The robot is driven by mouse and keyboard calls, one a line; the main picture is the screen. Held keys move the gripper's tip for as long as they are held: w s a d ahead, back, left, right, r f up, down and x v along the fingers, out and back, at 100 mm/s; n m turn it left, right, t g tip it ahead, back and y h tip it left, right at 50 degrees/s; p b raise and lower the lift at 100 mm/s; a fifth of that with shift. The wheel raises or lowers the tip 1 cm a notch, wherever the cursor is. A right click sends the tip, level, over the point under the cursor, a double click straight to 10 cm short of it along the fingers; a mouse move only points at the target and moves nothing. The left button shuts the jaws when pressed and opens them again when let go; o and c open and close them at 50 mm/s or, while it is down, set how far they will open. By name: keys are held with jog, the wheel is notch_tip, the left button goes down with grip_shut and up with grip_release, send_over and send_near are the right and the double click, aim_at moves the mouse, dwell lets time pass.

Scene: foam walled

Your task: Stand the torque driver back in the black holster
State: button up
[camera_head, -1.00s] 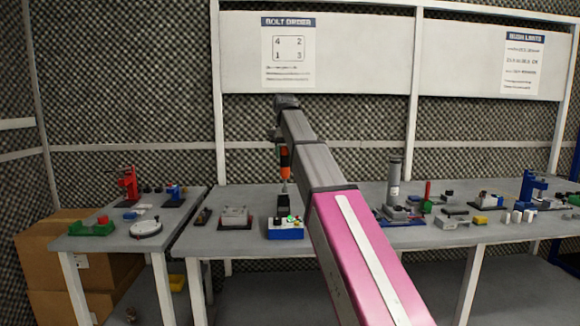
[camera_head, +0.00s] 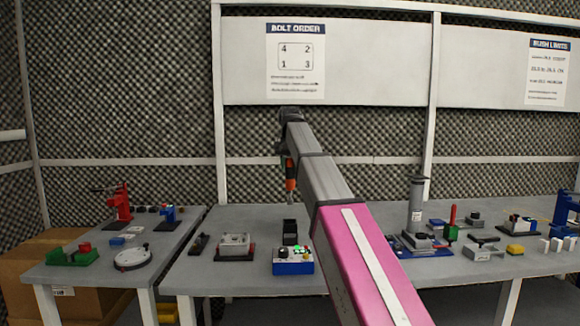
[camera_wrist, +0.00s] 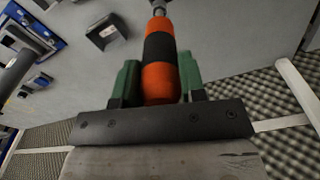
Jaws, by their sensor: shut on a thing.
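The torque driver (camera_head: 291,182), orange with a black band and a thin metal shaft, hangs roughly upright, tip down, above the table. In the wrist view its orange and black body (camera_wrist: 160,48) lies between the green fingers of my gripper (camera_wrist: 158,82), which is shut on it. The black holster (camera_head: 290,226) stands on the table behind the blue box, below the driver's tip with a visible gap. In the wrist view the holster (camera_wrist: 104,32) appears left of the driver, its opening facing up. My arm hides most of the gripper in the head view.
A blue and white box with green and red buttons (camera_head: 293,262) stands just in front of the holster. A grey block on a dark plate (camera_head: 235,245) is to its left. A tall grey cylinder on a blue base (camera_head: 416,208) stands to the right. Bare table lies around the holster's left side.

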jog(key=shift+f, duration=0.15)
send_over(290, 199)
jog(key=shift+w+f, duration=0.2)
jog(key=shift+f, duration=7.15)
jog(key=o, duration=1.1)
jog(key=r, duration=1)
jog(key=shift+s+r, duration=0.2)
jog(key=shift+r, duration=0.15)
